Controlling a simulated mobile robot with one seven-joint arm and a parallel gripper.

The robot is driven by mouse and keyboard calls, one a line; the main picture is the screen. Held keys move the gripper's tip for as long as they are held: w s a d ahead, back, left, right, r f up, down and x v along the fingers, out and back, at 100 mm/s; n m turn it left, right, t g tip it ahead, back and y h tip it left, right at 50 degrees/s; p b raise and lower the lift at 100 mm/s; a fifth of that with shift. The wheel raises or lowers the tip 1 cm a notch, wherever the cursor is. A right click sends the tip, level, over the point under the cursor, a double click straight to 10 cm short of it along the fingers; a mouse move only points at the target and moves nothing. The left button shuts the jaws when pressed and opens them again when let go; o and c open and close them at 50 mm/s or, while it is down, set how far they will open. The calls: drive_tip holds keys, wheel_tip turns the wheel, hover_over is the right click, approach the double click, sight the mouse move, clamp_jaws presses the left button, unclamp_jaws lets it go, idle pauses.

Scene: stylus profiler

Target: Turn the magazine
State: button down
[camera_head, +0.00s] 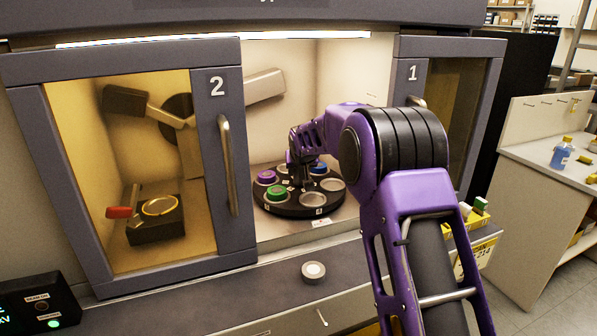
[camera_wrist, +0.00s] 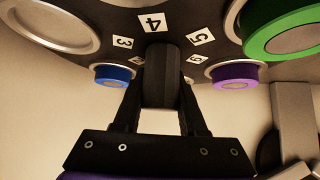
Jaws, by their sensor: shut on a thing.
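The magazine (camera_head: 300,209) is a round black turntable inside the middle bay of the cabinet. It has numbered seats around its rim. A purple puck (camera_head: 267,177), a green puck (camera_head: 275,194) and a blue puck (camera_head: 318,168) sit in seats; other seats, such as the front right one (camera_head: 332,185), show empty. In the wrist view the magazine (camera_wrist: 100,14) carries labels including 3, 4 and 5. My gripper (camera_wrist: 161,78) is shut on the dark central knob (camera_wrist: 161,70) of the magazine. In the head view, my arm partly hides the magazine's back.
Door 2 (camera_head: 228,150), with a glass pane, stands to the left of the bay and door 1 (camera_head: 416,75) to its right. A round grey-white puck (camera_head: 313,271) lies on the ledge (camera_head: 215,290) in front. A side bench (camera_head: 550,165) is at the right.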

drive_tip(key=shift+r+n+y+p, duration=0.1)
drive_tip(key=shift+n+y+p, duration=0.4)
drive_tip(key=shift+p, duration=0.4)
drive_tip(key=shift+a+n+g+y+p, duration=0.2)
drive_tip(key=shift+n+g+y+p, duration=0.2)
drive_tip(key=shift+n+y+p, duration=0.6)
drive_tip(key=shift+s+a+n+g+y+p, duration=0.15)
drive_tip(key=shift+n+g+y+p, duration=0.25)
drive_tip(key=shift+n, duration=0.45)
drive_tip(key=shift+s+a+n+g+y+p, duration=0.15)
drive_tip(key=shift+n+g+y+p, duration=0.2)
drive_tip(key=shift+n, duration=0.5)
drive_tip(key=shift+a+n+y, duration=0.1)
drive_tip(key=shift+n+y, duration=0.25)
drive_tip(key=shift+n, duration=0.15)
drive_tip(key=shift+c, duration=2.3)
unclamp_jaws()
drive_tip(key=shift+v, duration=3.7)
